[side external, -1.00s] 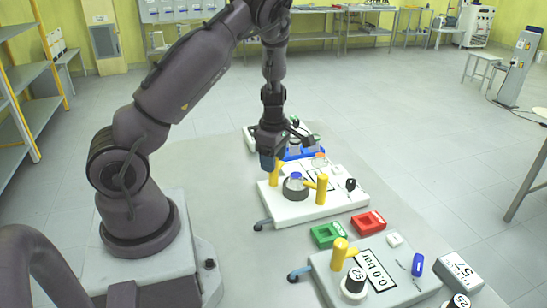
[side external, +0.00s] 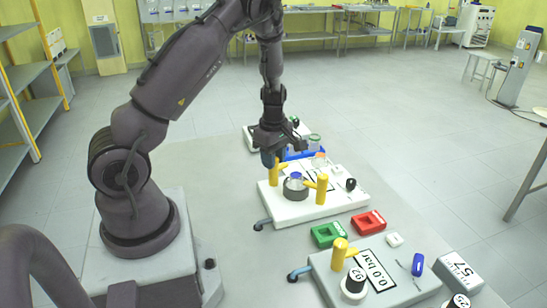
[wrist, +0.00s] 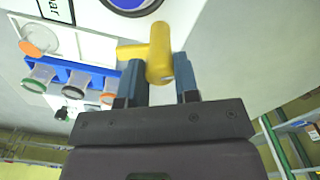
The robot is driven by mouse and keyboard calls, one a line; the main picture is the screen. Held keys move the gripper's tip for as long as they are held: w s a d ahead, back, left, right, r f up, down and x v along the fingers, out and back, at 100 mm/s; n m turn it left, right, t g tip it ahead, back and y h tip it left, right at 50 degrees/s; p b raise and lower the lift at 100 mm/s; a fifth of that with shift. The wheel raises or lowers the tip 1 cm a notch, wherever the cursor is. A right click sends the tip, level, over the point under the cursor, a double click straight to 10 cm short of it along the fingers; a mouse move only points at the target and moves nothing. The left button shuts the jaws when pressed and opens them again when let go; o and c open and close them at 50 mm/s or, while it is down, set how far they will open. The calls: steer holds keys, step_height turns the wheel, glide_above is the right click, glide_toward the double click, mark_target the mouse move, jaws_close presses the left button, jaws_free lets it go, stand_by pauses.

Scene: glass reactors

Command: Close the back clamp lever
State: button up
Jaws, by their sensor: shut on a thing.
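The back clamp lever (side external: 274,174) is a yellow post with a side arm, at the back left of the white reactor plate (side external: 300,212). My gripper (side external: 269,159) points down over it and is shut on its top. In the wrist view the yellow lever (wrist: 160,48) lies between the two blue-grey fingers of my gripper (wrist: 160,80). Its short arm points left there. A dark round ring with a blue-topped vessel (side external: 296,184) sits between the back lever and the front yellow clamp lever (side external: 322,189). The grip contact is partly hidden in the side view.
A blue rack with jars (side external: 300,153) stands just behind my gripper. A green tray (side external: 327,234) and a red tray (side external: 368,222) lie in front of the plate. Another station with a pressure display (side external: 377,270) stands nearer. The grey table left of the plate is clear.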

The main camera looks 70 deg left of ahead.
steer(key=m, duration=1.1)
steer(key=shift+m, duration=1.8)
steer(key=o, duration=0.9)
steer(key=shift+o, duration=0.2)
steer(key=shift+r, duration=0.15)
step_height(320, 180, up, 13)
